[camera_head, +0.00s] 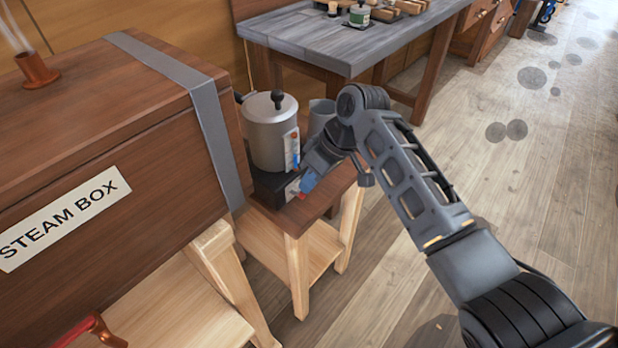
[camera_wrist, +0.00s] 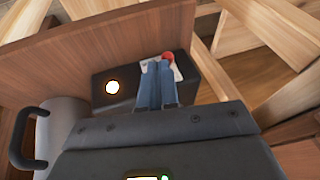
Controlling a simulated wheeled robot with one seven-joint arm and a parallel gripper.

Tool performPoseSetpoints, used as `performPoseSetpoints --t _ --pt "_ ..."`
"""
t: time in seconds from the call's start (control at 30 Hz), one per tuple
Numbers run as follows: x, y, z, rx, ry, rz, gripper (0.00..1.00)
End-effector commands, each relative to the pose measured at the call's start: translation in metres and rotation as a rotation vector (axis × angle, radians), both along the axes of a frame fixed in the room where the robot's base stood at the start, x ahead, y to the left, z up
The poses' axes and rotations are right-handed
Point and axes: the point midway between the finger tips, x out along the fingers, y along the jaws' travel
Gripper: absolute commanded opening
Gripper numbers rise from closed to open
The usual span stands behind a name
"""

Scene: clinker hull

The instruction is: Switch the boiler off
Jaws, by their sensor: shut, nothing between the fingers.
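The boiler is a grey metal pot (camera_head: 270,132) with a black lid knob, standing on a black base (camera_head: 268,186) on a small wooden stand. In the wrist view the black base (camera_wrist: 203,95) carries a pale plate (camera_wrist: 178,74) with a red switch (camera_wrist: 168,57) and a glowing round light (camera_wrist: 112,87). My gripper (camera_head: 304,188) is shut and empty, its blue fingertips at the front of the base. In the wrist view my gripper (camera_wrist: 160,64) has its tips over the plate, right by the red switch. I cannot tell whether they touch it.
A wooden steam box (camera_head: 110,150) with a grey strap stands close at the left. A workbench (camera_head: 340,40) is behind. The floor (camera_head: 390,290) at the right is clear.

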Motion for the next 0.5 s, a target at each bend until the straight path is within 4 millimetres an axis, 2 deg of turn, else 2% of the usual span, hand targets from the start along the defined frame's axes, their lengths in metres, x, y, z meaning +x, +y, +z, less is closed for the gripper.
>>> performPoseSetpoints --t 0.5 --pt "-0.0052 -0.0053 -0.0085 0.112 -0.084 -0.002 0.0"
